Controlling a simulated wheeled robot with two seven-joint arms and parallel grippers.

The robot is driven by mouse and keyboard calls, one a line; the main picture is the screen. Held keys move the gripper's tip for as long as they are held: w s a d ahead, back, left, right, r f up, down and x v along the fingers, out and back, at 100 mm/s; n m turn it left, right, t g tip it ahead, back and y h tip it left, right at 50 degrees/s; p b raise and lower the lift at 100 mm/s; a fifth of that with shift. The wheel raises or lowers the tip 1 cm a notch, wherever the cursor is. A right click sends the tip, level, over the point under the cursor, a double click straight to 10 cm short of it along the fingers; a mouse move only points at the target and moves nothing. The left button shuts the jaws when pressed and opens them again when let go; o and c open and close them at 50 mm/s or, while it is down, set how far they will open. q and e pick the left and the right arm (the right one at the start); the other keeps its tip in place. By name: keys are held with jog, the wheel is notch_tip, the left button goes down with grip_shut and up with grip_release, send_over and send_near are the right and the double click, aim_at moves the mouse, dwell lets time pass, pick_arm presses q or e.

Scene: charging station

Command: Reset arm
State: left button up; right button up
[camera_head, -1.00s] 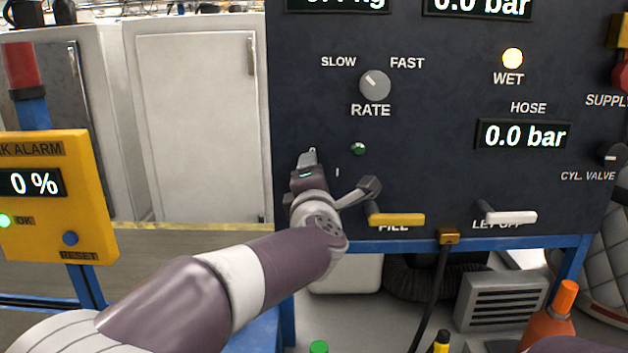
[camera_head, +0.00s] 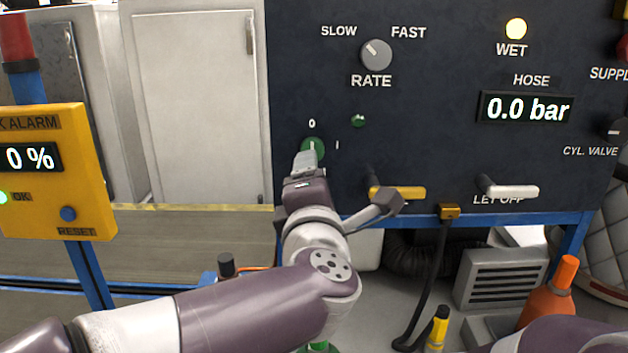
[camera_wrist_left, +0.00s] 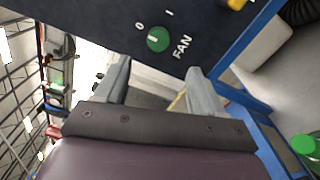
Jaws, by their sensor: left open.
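My left gripper (camera_head: 304,164) is in front of the dark control panel (camera_head: 440,150), just below a green rotary knob (camera_head: 313,148) with 0 and I marks. In the left wrist view the gripper (camera_wrist_left: 160,80) is open, with nothing between its fingers. The same green knob (camera_wrist_left: 158,39), labelled FAN, shows beyond the fingertips there, apart from them. The arm comes in from the lower left. My right gripper is not in view; a dark arm part shows at the lower right edge.
The yellow FILL lever (camera_head: 400,192) is close to the right of my left wrist. The white LET OFF lever (camera_head: 510,191) is farther right. The yellow alarm box (camera_head: 55,172) stands at left.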

pick_arm(q)
notch_tip(320, 180, down, 9)
jog(key=w+a+m+g+h+p, duration=0.3)
jog(key=m+g+p, duration=0.15)
jog(key=m, duration=0.65)
jog(key=s+a+f+m+g+y+p, duration=0.1)
jog(key=s+a+f+m+g+p, duration=0.1)
jog(key=s+a+f+m+g, duration=0.3)
jog(key=s+a+f+m+g+p, duration=0.1)
jog(key=s+a+f+m, duration=0.15)
jog(key=f, duration=0.55)
jog(key=s+a+f+m+g+y, duration=0.1)
jog(key=s+a+f+g, duration=0.2)
jog(key=s, duration=0.3)
jog(key=s+a+f+m+g+y+p, duration=0.1)
jog(key=s+a+f+m+g, duration=0.1)
jog(key=s+a, duration=0.3)
jog(key=shift+s+f+g, duration=0.45)
jog(key=shift+f+g, duration=0.05)
jog(key=shift+g, duration=0.05)
